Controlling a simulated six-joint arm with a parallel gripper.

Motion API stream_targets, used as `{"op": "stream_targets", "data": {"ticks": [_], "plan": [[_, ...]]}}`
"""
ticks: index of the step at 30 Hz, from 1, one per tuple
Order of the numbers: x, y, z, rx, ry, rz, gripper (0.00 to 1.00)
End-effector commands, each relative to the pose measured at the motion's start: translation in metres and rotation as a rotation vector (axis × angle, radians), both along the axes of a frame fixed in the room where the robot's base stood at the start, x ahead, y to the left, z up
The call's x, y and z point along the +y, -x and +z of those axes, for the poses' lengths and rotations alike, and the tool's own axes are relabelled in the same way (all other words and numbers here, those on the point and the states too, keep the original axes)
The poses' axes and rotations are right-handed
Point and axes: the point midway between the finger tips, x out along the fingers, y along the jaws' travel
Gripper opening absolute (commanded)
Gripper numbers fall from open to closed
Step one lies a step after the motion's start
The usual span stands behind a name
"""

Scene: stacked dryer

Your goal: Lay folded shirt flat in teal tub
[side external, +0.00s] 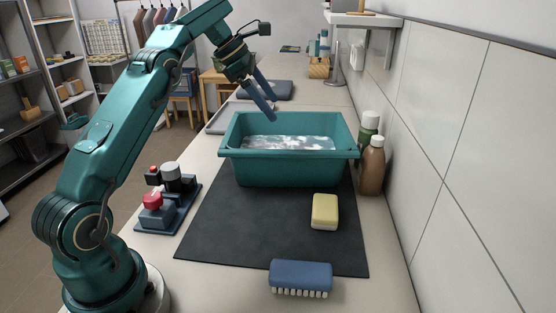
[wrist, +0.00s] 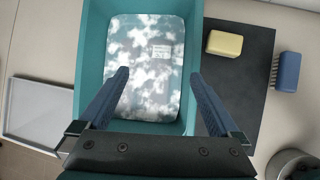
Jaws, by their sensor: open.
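The teal tub (side external: 290,170) stands on a dark mat on the counter. The folded shirt (side external: 285,142), mottled white and grey-teal, lies inside the tub. In the wrist view the shirt (wrist: 145,65) appears as a neat rounded rectangle with a small printed label, looking flat within the walls of the tub (wrist: 95,35). My gripper (side external: 266,108) is above the tub's far left side, pointing down. In the wrist view my gripper (wrist: 160,76) is open, its two blue fingers wide apart with nothing held between them. The shirt's underside is hidden.
A yellow sponge (side external: 325,211) lies on the dark mat (side external: 240,225), with a blue brush (side external: 301,276) at its front edge. Bottles (side external: 373,168) stand right of the tub by the wall. A control box (side external: 165,205) is at left. A grey tray (wrist: 35,110) lies beside the tub.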

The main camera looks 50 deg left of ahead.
Motion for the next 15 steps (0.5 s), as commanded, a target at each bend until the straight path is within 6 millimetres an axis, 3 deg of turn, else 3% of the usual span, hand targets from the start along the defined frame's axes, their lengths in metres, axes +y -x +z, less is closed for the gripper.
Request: {"op": "stream_targets", "data": {"ticks": [3, 7, 9, 12, 15], "plan": [[-0.055, -0.034, 0.053, -0.212, 0.225, 0.077, 0.98], [-0.11, -0.056, 0.131, -0.424, 0.606, 0.251, 0.98], [-0.127, -0.057, 0.169, -0.499, 0.833, 0.375, 0.98], [-0.134, -0.048, 0.212, -0.556, 1.167, 0.585, 0.98], [-0.127, -0.029, 0.23, -0.553, 1.496, 0.838, 0.98]]}}
